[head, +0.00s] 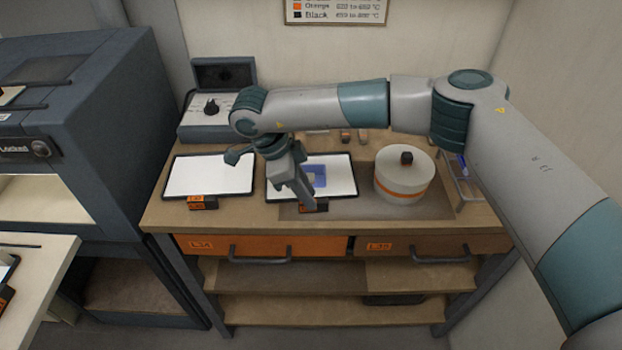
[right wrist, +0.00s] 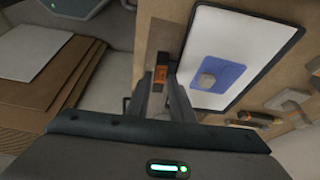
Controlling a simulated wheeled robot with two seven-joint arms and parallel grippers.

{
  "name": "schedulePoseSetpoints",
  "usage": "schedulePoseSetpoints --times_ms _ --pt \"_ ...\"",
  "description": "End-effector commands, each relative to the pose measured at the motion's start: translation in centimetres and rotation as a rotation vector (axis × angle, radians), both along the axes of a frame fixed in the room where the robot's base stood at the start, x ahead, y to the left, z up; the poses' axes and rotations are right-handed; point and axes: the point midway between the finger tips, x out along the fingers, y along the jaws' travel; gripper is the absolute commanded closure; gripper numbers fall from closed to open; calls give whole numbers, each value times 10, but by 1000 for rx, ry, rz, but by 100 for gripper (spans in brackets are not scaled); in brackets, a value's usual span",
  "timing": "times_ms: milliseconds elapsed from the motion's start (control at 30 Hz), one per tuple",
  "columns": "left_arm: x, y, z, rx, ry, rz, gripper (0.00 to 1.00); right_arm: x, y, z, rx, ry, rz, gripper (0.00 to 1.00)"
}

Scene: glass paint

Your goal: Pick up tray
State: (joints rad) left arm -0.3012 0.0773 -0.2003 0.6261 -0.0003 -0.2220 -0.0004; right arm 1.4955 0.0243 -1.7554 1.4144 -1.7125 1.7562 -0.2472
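A white tray with a dark rim (head: 343,172) lies flat on the wooden bench, with a blue patterned piece (head: 319,180) on it. The tray also shows in the right wrist view (right wrist: 245,35), with a pale round spot on the blue piece. A dark handle with an orange label (head: 315,206) sticks out at its front edge. My right gripper (head: 310,203) points down at this handle. In the right wrist view the handle (right wrist: 161,75) lies between the fingertips; I cannot tell whether they press on it. My left gripper is not in view.
A second white tray (head: 210,174) lies to the left. A round white container with an orange band (head: 402,178) stands close on the right. A control box (head: 210,110) is behind, a grey furnace-like cabinet (head: 95,110) at left. Drawers (head: 262,246) sit below the bench edge.

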Motion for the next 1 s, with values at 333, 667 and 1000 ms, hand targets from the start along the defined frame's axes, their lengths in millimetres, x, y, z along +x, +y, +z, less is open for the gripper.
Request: schedulePoseSetpoints --times_ms 333,667,1000 --pt "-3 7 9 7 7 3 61 1 -8 -20 0 -1 1 80" --pt "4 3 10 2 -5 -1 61 1 -8 -19 0 -1 0 80" --pt "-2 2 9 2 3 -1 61 1 -8 -18 0 -2 0 100"
